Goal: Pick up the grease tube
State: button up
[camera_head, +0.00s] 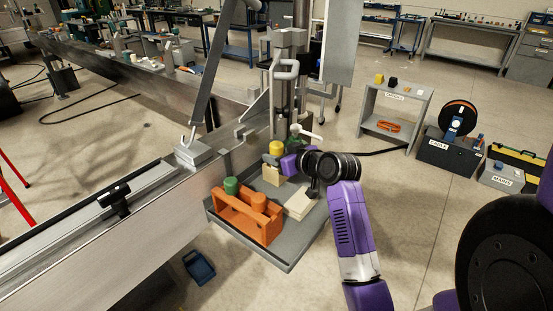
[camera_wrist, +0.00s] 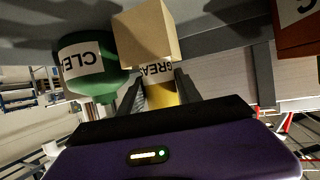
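The grease tube is a yellow cylinder with a white label reading "GREA" in the wrist view (camera_wrist: 161,94). It stands between the two fingers of my gripper (camera_wrist: 159,88), and a beige block (camera_wrist: 147,32) hides part of it. I cannot tell whether the fingers press on it. In the head view, a yellow-topped object (camera_head: 276,148), which looks like the tube, stands on a grey tray (camera_head: 288,262). My purple gripper (camera_head: 289,163) is just to its right, its fingertips hard to make out.
A green bottle labelled "CLE" (camera_wrist: 82,66) stands close beside the tube. An orange caddy (camera_head: 246,216) with a green item and an orange item sits at the tray's front. A pale block (camera_head: 299,203) lies to its right. A steel beam (camera_head: 110,230) borders the tray's left side.

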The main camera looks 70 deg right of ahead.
jog(key=c, duration=0.7)
grip_shut()
jog(key=shift+r, duration=0.15)
